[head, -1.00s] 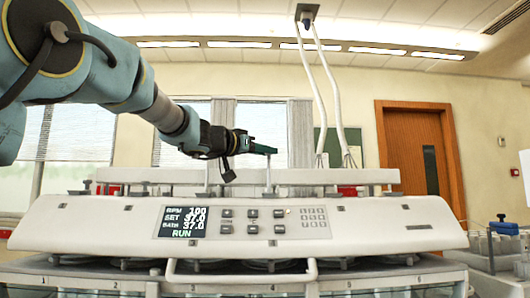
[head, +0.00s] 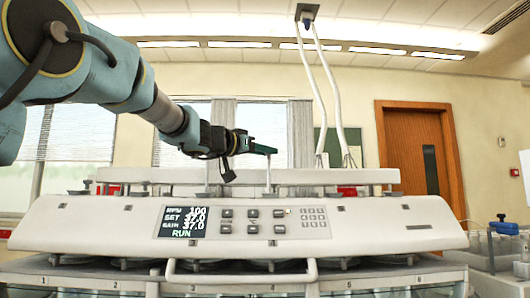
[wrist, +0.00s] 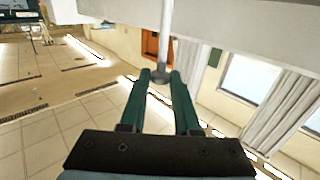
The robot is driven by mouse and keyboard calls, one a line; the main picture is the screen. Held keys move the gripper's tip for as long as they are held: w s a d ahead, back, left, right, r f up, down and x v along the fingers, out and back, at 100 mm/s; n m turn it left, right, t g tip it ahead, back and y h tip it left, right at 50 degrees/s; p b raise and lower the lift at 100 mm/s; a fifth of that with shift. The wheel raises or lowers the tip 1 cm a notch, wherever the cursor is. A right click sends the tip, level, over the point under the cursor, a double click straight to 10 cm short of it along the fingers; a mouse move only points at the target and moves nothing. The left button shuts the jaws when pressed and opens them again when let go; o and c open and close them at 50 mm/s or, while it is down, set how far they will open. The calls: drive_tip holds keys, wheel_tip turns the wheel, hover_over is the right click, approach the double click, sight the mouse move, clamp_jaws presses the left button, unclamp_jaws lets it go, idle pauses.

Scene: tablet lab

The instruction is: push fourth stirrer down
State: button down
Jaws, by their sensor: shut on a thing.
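The fourth stirrer (head: 268,178) is a thin grey upright shaft standing out of the top of the white dissolution tester (head: 100,222). My green-fingered gripper (head: 272,151) is at the shaft's top end, above the raised white bar (head: 330,177). In the wrist view the pale shaft (wrist: 167,25) ends in a grey round cap between the fingertips of my gripper (wrist: 161,77). The fingers are shut on this end. The lower part of the shaft is hidden behind the tester's front panel.
The tester's panel has a display (head: 183,222) reading RUN. A white front handle (head: 240,279) sits below the panel. Two pale hoses (head: 318,90) hang from the ceiling behind. A rack with a blue-topped item (head: 503,227) stands at the right. The space above the tester to the right is open.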

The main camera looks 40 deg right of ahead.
wheel_tip(320, 180, down, 5)
drive_tip(key=shift+r+b, duration=0.1)
drive_tip(key=shift+b, duration=1.05)
drive_tip(key=c, duration=0.7)
unclamp_jaws()
drive_tip(key=shift+r, duration=0.1)
